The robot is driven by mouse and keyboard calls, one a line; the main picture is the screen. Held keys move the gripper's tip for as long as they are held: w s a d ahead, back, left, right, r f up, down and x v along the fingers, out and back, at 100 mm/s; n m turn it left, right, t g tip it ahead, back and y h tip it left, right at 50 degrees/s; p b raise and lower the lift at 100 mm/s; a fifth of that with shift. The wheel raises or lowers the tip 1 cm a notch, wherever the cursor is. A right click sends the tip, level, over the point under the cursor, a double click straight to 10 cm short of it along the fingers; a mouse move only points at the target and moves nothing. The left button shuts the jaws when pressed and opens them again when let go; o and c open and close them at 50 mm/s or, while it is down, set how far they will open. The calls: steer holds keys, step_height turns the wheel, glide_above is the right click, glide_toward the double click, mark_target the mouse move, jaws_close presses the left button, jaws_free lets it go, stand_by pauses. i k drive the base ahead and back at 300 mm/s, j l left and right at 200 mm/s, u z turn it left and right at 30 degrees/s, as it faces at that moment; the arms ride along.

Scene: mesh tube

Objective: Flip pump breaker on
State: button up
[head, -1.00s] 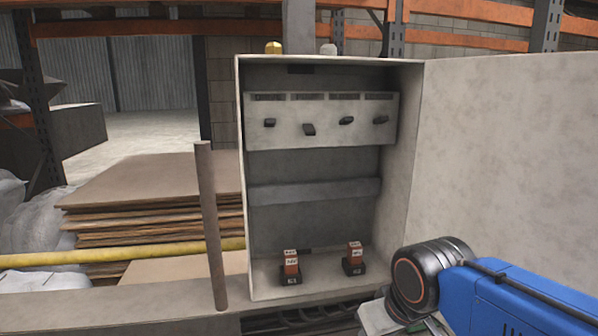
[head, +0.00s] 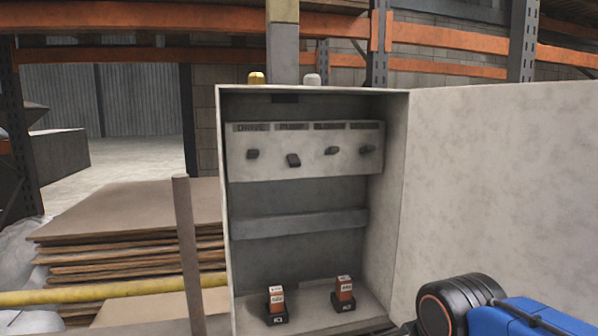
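The open electrical cabinet (head: 397,190) stands ahead of me. Its upper panel (head: 300,172) carries a row of several dark breaker levers under label plates. The second plate from the left (head: 291,128) appears to read PUMP, and the first appears to read DRIVE. The pump breaker lever (head: 293,160) below it sits lower and more tilted than its neighbours, such as the drive lever (head: 252,154). My blue and black arm shows at the lower right, in front of the open door. My gripper is outside the picture.
Two orange-and-black relays (head: 275,303) (head: 344,292) stand on the cabinet floor. The open door (head: 500,190) fills the right side. A brown post (head: 188,255) stands left of the cabinet. A yellow lamp (head: 256,78) and a white lamp (head: 312,80) sit on top.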

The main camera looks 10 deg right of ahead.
mark_target(293, 159)
steer(key=k+z, duration=0.1)
steer(key=k, duration=0.15)
steer(key=k+l+z, duration=0.15)
steer(key=k+z, duration=0.25)
steer(key=l+z, duration=0.2)
steer(key=l, duration=0.2)
steer(key=i+l+u, duration=0.1)
steer(key=l, duration=0.2)
steer(key=i+l+u, duration=0.15)
steer(key=z, duration=0.3)
steer(key=i+l+u, duration=0.1)
steer(key=u, duration=0.2)
